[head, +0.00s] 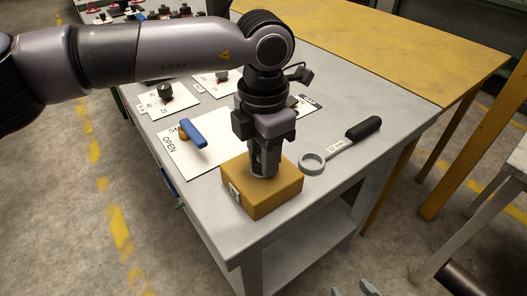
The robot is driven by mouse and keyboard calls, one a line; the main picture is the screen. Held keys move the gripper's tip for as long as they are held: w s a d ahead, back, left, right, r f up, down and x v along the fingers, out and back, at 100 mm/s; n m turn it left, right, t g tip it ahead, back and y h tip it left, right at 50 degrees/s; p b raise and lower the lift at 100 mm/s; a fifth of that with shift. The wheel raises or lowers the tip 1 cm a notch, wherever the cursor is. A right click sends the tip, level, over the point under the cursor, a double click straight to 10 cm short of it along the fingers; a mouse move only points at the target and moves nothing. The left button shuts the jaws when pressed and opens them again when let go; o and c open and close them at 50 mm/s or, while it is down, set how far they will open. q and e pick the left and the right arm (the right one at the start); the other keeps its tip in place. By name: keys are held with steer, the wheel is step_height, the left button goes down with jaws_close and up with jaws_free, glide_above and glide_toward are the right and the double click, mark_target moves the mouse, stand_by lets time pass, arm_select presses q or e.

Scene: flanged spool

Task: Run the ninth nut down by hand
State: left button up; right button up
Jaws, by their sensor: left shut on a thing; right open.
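My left gripper (263,163) points straight down over the tan box (270,203) near the table's front corner. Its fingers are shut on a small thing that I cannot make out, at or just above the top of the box. No nut, stud or flanged spool can be made out clearly. Grey tips of my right gripper (352,290) show at the bottom edge, open and apart from the table. A ring spanner (312,163) with a black handle lies on the table to the right of the box.
The grey table (245,235) also carries a white card marked OPEN with a blue lever (194,133), and cards with dark knobs (165,91) further back. A yellow table (400,50) adjoins behind. The table right of the spanner is bare.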

arm_select(q)
steer(key=shift+f+m+b, duration=0.1)
steer(key=shift+m+b, duration=0.4)
steer(key=shift+m, duration=1.9)
steer(key=o, duration=1.1)
steer(key=shift+c, duration=0.2)
steer(key=shift+r, duration=3.75)
steer(key=shift+s, duration=0.1)
